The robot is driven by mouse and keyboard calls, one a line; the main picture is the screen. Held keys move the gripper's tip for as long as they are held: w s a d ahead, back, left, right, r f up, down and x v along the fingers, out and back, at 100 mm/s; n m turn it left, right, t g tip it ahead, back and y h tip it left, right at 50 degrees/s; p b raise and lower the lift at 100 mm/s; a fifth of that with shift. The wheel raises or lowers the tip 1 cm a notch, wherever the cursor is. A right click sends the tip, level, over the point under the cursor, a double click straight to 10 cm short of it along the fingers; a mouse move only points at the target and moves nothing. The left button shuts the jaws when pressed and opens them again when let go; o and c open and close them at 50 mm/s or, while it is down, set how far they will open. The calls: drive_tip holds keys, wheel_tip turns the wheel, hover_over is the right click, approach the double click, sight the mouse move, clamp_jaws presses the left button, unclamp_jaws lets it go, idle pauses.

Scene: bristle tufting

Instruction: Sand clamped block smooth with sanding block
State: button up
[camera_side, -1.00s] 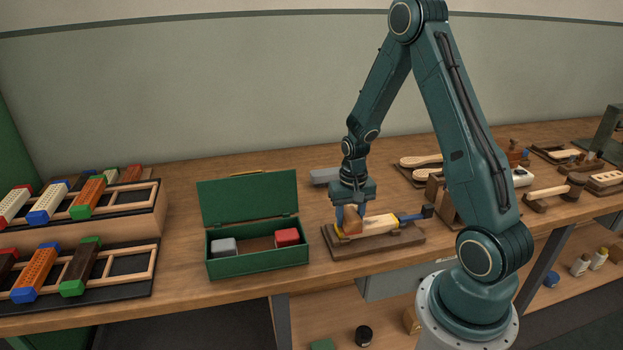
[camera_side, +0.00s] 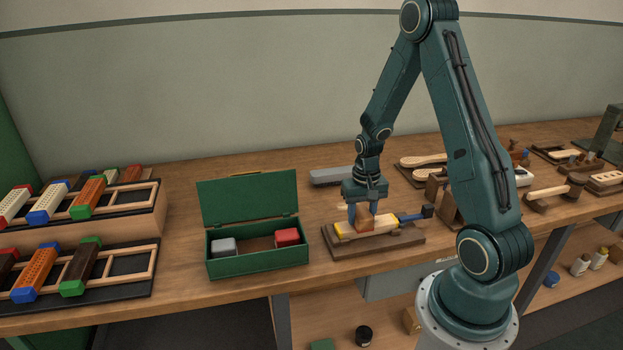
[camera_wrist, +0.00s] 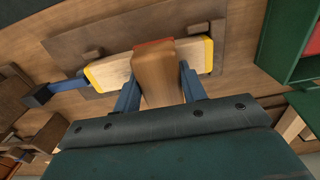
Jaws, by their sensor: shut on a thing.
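My gripper (camera_side: 365,211) is shut on a brown wooden sanding block (camera_side: 365,221) with a reddish underside. In the wrist view the sanding block (camera_wrist: 156,75) sits between the two blue fingers and over the clamped block. The clamped block (camera_side: 385,224) is pale wood with yellow ends; it also shows in the wrist view (camera_wrist: 111,72). It lies on a dark wooden base (camera_side: 345,250), with a blue-handled clamp (camera_side: 410,217) at its right end. The sanding block appears to rest on its top face; the exact contact is hidden.
An open green box (camera_side: 258,260) left of the base holds a grey block (camera_side: 223,247) and a red block (camera_side: 287,237). Racks with coloured blocks (camera_side: 85,265) stand far left. Brushes and tools crowd the right. Bare bench lies between box and base.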

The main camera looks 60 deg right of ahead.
sight(380, 221)
drive_tip(key=shift+s+d, duration=1.95)
drive_tip(key=shift+s, duration=0.05)
drive_tip(key=shift+d+r, duration=0.15)
wheel_tip(380, 221, up, 8)
drive_tip(key=shift+f, duration=0.25)
